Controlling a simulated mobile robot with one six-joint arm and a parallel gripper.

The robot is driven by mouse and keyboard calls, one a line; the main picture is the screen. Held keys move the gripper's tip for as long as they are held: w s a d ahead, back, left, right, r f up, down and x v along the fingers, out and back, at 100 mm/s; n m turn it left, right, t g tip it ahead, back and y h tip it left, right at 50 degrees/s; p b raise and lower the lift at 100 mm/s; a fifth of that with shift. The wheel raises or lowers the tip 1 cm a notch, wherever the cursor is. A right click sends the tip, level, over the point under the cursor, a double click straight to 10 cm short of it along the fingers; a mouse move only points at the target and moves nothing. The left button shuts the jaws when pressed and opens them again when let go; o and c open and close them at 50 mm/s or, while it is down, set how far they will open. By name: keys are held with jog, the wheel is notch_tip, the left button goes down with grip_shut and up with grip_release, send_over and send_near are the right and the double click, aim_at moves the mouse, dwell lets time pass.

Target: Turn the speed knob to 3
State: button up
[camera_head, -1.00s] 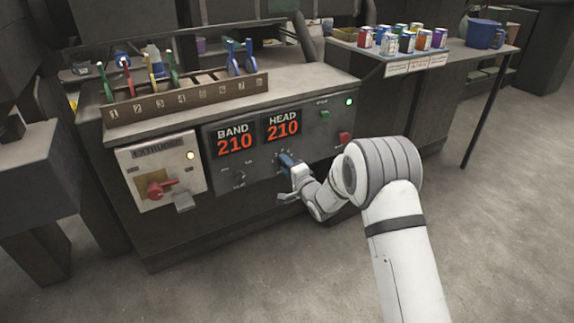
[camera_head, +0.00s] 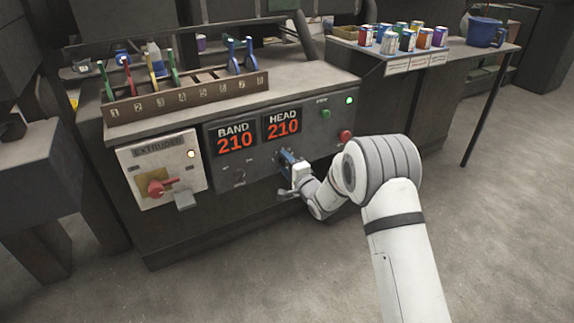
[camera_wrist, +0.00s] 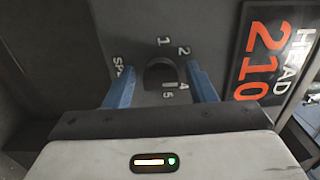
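The speed knob (camera_wrist: 160,74) is a dark round knob on the grey panel in the wrist view. The numbers 1, 2, 4 and 5 show around it; 3 is not visible, and the right finger covers part of the dial there. A pale mark on the knob's lower right lies near 4 and 5. My gripper (camera_wrist: 161,86) is open, its two blue fingers on either side of the knob with gaps, so they appear not to touch it. In the head view my gripper (camera_head: 287,160) is at the panel below the displays and hides the knob.
The BAND and HEAD displays (camera_head: 259,134) both read 210. An extruder box with a red switch (camera_head: 161,187) is to the left. A red button (camera_head: 345,136) and a green button (camera_head: 325,114) are to the right. A numbered rack (camera_head: 187,96) stands on top.

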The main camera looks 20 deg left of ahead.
jog(key=shift+o, duration=0.5)
jog(key=shift+d, duration=0.15)
jog(key=shift+s+d, duration=0.3)
jog(key=p+v, duration=0.1)
jog(key=v, duration=0.6)
jog(key=shift+p, duration=0.4)
jog(key=shift+a, duration=0.15)
jog(key=w+d+r+n+h+p, duration=0.1)
jog(key=w+d+r+h+p, duration=0.1)
jog(key=d+r+h+p, duration=0.7)
jog(key=s+d+r+n+g+h+p, duration=0.1)
jog(key=s+d+r+p, duration=0.2)
jog(key=d+r, duration=0.45)
jog(key=s+d+r+n+h+p, duration=0.1)
jog(key=s+d+r+p, duration=0.2)
jog(key=d+r, duration=0.5)
jog(key=s+d+r+n+g+h+p, duration=0.1)
jog(key=s+d+r+g+p, duration=0.1)
jog(key=s, duration=0.7)
jog(key=s+d+r+n+g+h+p, duration=0.1)
jog(key=s+d+r+n+g+p, duration=0.1)
jog(key=s+d+r+p, duration=0.3)
jog(key=s+d+r+n+g+p, duration=0.2)
jog(key=s+d+r+g+p, duration=0.2)
jog(key=s+r, duration=0.4)
jog(key=s+d, duration=0.1)
jog(key=s, duration=0.5)
jog(key=shift+s+d+r+h, duration=0.25)
jog(key=shift+s+r+h, duration=0.05)
jog(key=shift+s+h, duration=0.1)
